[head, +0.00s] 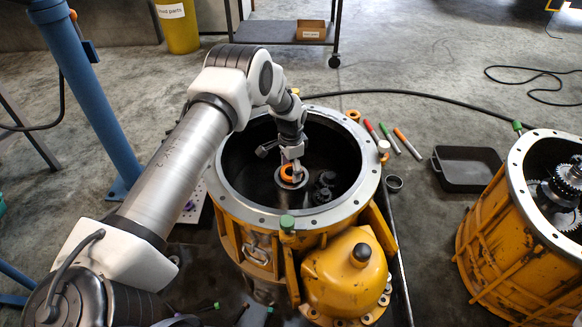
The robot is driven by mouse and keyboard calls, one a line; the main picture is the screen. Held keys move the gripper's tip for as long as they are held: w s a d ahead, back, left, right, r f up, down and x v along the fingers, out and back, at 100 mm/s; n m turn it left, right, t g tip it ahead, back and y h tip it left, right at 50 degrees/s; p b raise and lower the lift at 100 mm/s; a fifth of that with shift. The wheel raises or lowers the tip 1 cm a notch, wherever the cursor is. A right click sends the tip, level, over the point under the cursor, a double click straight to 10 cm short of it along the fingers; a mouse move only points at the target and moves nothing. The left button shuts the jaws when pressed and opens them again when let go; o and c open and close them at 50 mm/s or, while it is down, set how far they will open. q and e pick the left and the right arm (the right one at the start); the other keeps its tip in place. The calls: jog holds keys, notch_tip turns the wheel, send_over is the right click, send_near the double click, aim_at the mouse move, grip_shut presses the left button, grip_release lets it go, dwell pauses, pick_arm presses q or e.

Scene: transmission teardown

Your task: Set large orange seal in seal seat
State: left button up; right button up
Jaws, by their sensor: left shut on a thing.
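The large orange seal (287,172) is a small orange ring inside the open yellow transmission housing (262,216). My left gripper (293,167) reaches down into the housing and is shut on the seal. The seal is at a round grey seat (291,182) on the dark housing floor. The gripper hides part of the ring, and I cannot tell whether it rests in the seat or is just above it. My right gripper is not in view.
Dark gears (324,187) stand right of the seat inside the housing. The housing's grey rim (352,203) surrounds my arm. A second yellow housing (493,250) stands at right. A black tray (467,167) and several markers (408,144) lie on the floor between.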

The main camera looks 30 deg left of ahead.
pick_arm(q)
jog(key=shift+f+b, duration=0.35)
jog(key=shift+f, duration=0.2)
dwell(0.4)
jog(key=o, duration=1.2)
jog(key=shift+r, duration=0.1)
notch_tip(320, 180, up, 12)
